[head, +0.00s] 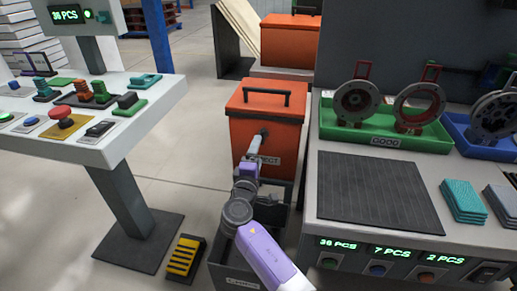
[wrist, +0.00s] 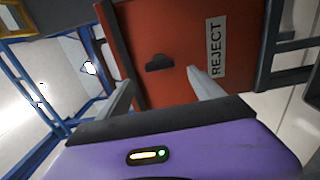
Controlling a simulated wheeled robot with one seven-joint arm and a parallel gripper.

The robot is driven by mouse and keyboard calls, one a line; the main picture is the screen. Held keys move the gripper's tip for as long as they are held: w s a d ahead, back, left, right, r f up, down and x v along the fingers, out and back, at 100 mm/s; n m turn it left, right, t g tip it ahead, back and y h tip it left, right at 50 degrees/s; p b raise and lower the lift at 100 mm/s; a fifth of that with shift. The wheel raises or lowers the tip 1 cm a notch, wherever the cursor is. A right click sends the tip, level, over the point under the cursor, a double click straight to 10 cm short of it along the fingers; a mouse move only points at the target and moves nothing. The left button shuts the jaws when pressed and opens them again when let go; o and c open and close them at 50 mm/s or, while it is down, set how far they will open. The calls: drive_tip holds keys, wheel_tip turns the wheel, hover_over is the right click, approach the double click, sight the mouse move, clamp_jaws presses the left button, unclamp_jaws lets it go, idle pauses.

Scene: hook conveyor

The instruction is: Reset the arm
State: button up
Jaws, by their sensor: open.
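My gripper (wrist: 158,88) is open in the wrist view, its two grey fingers apart with nothing visible between them. It faces the front of an orange bin marked REJECT (wrist: 185,35). The exact gap between the fingertips and the bin cannot be told.
A control stand (head: 130,95) with buttons and levers is at left. At right a workbench (head: 335,205) carries a dark mat (head: 380,190), a green tray (head: 420,143) with metal rings and teal cloths (head: 463,200). A dark crate (head: 225,278) lies below my arm.

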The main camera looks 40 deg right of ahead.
idle(0.5)
drive_tip(key=w+a+r+t+y, duration=0.1)
drive_tip(key=w+a+t+y, duration=0.2)
drive_tip(key=a, duration=0.1)
drive_tip(key=s+a+f+m+t+y, duration=0.1)
drive_tip(key=s+a+f+y, duration=0.2)
drive_tip(key=s+a, duration=0.2)
drive_tip(key=s+a+f+t+y, duration=0.1)
drive_tip(key=s+a+f+y, duration=0.1)
drive_tip(key=s+a+y, duration=0.3)
drive_tip(key=s+a+m+t+y, duration=0.15)
drive_tip(key=s+a, duration=0.35)
drive_tip(key=s, duration=0.5)
drive_tip(key=s+a+r+m+g+y, duration=0.1)
drive_tip(key=s+a+r+m, duration=0.15)
drive_tip(key=s, duration=1.25)
drive_tip(key=s+a+r+m+g+y, duration=0.1)
drive_tip(key=s+r+m+g, duration=0.15)
drive_tip(key=s, duration=1.25)
wheel_tip(320, 180, up, 15)
drive_tip(key=p, duration=1.4)
drive_tip(key=shift+w+d+f+t+p, duration=0.15)
drive_tip(key=shift+w+t+p, duration=0.25)
